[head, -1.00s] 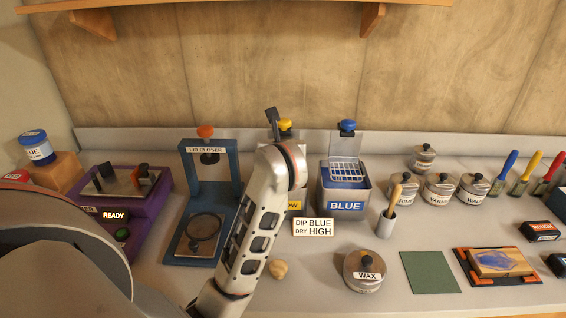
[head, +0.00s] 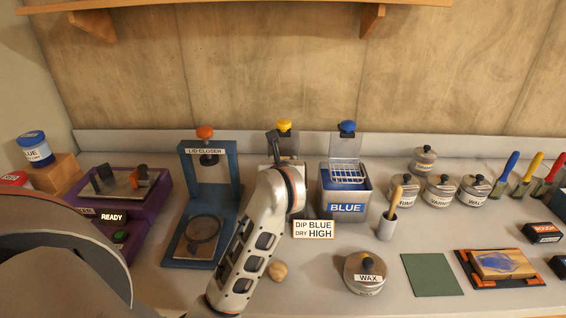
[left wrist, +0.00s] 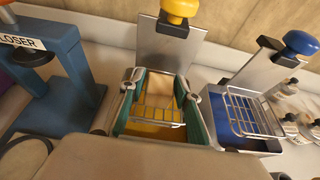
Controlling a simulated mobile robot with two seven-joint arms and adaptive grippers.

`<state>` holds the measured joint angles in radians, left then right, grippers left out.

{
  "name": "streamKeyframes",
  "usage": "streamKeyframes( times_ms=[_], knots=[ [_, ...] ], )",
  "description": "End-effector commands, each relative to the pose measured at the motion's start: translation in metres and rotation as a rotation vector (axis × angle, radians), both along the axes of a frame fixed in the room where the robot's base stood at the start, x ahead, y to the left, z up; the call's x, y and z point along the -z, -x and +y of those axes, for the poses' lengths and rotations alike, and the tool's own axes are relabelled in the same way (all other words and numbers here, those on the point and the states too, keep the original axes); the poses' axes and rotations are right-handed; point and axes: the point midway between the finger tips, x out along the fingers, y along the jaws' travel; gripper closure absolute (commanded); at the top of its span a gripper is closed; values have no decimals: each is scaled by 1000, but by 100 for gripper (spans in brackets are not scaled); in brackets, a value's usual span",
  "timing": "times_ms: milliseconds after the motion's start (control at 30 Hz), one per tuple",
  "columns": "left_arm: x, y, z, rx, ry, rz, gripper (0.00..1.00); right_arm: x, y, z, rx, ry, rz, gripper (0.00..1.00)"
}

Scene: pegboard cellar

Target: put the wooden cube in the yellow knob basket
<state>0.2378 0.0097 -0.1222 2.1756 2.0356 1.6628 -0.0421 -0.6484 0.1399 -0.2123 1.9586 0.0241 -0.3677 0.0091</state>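The yellow knob (left wrist: 180,8) tops an upright metal plate. Below it, the wire basket (left wrist: 158,112) hangs low in the yellow tank in the left wrist view. A pale tan block, seemingly the wooden cube (left wrist: 160,88), shows at the basket's wires, apparently inside it. My left gripper (left wrist: 162,83) is open, its green-padded fingers on either side with gaps to the block. In the head view the yellow knob (head: 284,125) shows, but my arm hides most of the tank, basket and cube. My right gripper is not in view.
The blue tank (head: 346,208) with its basket stands close right of the yellow one. The lid closer (head: 211,150) stands close left. A dip sign (head: 313,229), wax tin (head: 366,273) and small round wooden knob (head: 278,271) lie in front.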

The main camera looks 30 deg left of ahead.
Motion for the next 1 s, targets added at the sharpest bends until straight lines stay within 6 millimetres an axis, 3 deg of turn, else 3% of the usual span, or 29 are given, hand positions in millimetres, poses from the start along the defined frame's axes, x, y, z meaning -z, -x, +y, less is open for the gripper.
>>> streamKeyframes(
  times_ms=[367,800,1000],
  knots=[
    [-6,4,-3,1,2,-1,68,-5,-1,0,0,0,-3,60],
    [-38,71,-45,2,4,-1,68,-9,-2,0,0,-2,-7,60],
    [-48,90,-56,0,2,-1,68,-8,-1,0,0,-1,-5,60]
  ],
)
